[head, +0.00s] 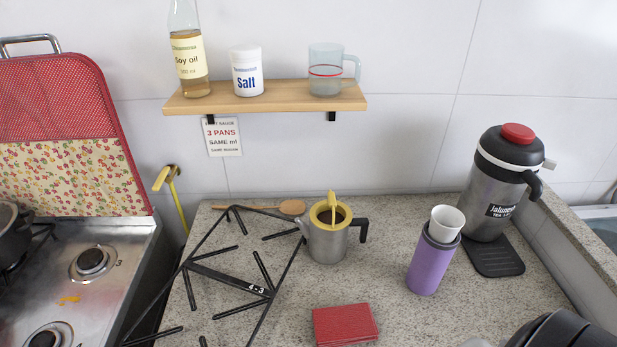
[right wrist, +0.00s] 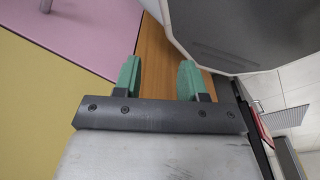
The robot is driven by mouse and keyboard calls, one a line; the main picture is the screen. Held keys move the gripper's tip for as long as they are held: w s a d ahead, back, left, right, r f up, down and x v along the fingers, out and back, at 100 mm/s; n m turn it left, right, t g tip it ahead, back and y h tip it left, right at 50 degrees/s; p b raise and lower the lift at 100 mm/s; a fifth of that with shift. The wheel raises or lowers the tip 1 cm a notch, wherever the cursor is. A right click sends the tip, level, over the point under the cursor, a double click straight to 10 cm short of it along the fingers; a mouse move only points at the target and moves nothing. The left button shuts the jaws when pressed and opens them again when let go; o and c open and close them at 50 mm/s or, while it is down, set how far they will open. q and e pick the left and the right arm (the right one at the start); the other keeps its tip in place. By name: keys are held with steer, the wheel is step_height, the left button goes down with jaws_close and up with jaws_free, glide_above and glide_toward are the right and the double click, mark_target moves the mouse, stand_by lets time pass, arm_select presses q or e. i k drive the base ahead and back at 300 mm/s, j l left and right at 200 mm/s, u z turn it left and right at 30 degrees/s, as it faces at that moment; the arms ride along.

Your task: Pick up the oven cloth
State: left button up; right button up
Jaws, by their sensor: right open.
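A red, flat, rectangular cloth (head: 345,325) lies on the speckled counter at the bottom middle of the head view, and it looks like the oven cloth. My right gripper (right wrist: 160,78) shows in the right wrist view, with two green fingertips wide apart and nothing between them. A brown wooden surface shows behind the fingertips. The cloth does not show in that view. Neither gripper can be made out in the head view, so I cannot tell their distance from the cloth.
A black pan grate (head: 230,280) lies left of the cloth. A metal pot (head: 328,242) with a yellow lid stands behind it. A purple tumbler (head: 434,264) and a large flask (head: 497,190) stand to the right. Dark rounded items (head: 562,332) fill the bottom right corner.

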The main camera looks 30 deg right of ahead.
mark_target(348, 325)
steer(key=l+z, duration=0.15)
steer(key=z, duration=0.3)
steer(key=l+z, duration=0.15)
steer(key=z, duration=0.3)
steer(key=k+j, duration=0.15)
steer(key=j+z, duration=0.05)
steer(key=j, duration=0.05)
